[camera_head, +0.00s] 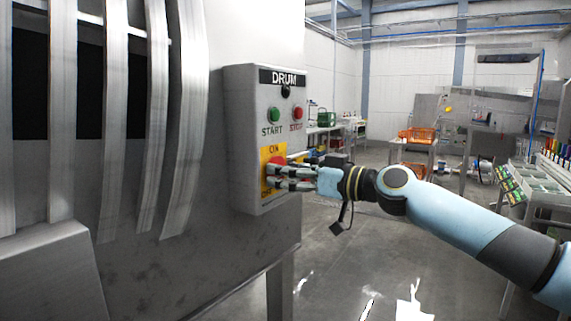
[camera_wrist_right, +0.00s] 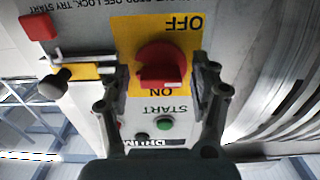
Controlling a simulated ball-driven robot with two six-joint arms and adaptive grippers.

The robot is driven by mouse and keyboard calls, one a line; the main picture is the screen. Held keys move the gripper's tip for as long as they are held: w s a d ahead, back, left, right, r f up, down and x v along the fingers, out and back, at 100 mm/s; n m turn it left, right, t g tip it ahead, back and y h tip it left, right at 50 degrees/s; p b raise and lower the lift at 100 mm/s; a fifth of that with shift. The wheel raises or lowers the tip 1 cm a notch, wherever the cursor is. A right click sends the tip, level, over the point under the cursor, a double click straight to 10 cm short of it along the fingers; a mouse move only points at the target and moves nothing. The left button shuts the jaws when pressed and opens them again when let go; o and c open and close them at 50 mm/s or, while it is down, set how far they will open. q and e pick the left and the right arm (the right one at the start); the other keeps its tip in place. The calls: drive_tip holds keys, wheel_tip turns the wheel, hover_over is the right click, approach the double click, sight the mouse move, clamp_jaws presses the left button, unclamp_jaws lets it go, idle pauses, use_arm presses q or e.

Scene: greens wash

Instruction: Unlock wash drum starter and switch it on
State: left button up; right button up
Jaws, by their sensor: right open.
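The drum starter (camera_head: 240,140) is a grey box on the side of the big metal drum housing. It has a DRUM label, a green START button (camera_head: 274,115) and a red STOP button (camera_head: 297,113). Below them is a yellow plate (camera_head: 266,151) with a red rotary switch (camera_head: 278,162), partly hidden by my right gripper (camera_head: 270,176). In the right wrist view the red switch (camera_wrist_right: 160,62) sits between the open fingers of my right gripper (camera_wrist_right: 157,88), between the words OFF and ON. I cannot tell whether the fingers touch it. My left gripper is not in view.
The right wrist view shows a metal pin with a round knob (camera_wrist_right: 54,83) and a red block (camera_wrist_right: 38,27) beside the plate. Slatted drum bars (camera_head: 115,120) stand at the left. Orange crates (camera_head: 417,135) and a work table stand at the right, with clear floor between.

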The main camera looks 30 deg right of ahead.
drive_tip(key=shift+w+a, duration=0.2)
drive_tip(key=shift+w, duration=0.15)
drive_tip(key=shift+c, duration=0.2)
drive_tip(key=c, duration=0.8)
drive_tip(key=shift+o, duration=0.2)
